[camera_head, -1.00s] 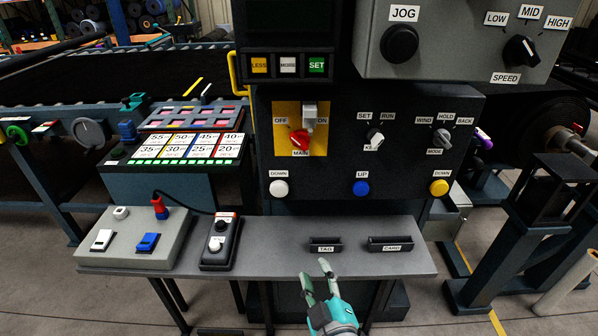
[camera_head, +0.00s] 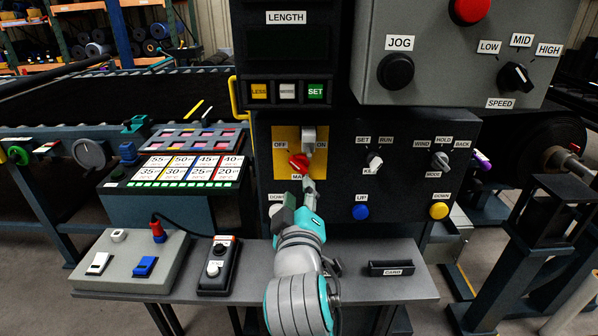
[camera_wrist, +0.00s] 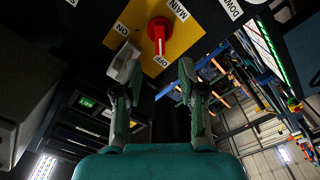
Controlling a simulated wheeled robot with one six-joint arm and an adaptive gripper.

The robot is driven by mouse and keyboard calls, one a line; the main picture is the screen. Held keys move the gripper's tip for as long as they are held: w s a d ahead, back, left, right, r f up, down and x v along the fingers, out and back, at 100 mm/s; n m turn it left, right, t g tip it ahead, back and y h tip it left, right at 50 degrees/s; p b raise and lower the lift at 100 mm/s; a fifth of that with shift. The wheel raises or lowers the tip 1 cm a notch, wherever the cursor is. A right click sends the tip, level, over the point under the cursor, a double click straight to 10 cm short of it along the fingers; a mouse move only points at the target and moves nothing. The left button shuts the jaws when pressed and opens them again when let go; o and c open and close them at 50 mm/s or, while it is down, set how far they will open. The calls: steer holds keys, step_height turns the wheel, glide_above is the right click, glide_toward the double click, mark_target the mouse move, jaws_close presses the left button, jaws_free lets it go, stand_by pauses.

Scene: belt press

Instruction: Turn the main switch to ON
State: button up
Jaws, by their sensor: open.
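The main switch is a red knob (camera_head: 299,162) on a yellow plate (camera_head: 281,134) on the dark panel, with OFF at left and ON at right. It also shows in the wrist view (camera_wrist: 159,30), its white line toward the OFF label. A grey-white block (camera_head: 308,137) sits on the plate above the knob, beside the ON label; in the wrist view (camera_wrist: 124,62) it is near the left finger. My gripper (camera_head: 304,188) is open and empty, just below the knob, with the MAIN label partly hidden. In the wrist view its fingertips (camera_wrist: 158,72) are apart and the knob lies beyond them.
A LESS/MORE/SET box (camera_head: 288,91) overhangs above the plate, and a grey JOG and SPEED box (camera_head: 450,60) juts out at upper right. White, blue (camera_head: 361,212) and yellow buttons line the lower panel. A grey shelf (camera_head: 360,283) runs below.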

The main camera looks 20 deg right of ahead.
mark_target(299, 169)
steer(key=x, duration=0.8)
steer(key=shift+w+d, duration=0.1)
steer(key=shift+w, duration=0.25)
jaws_close()
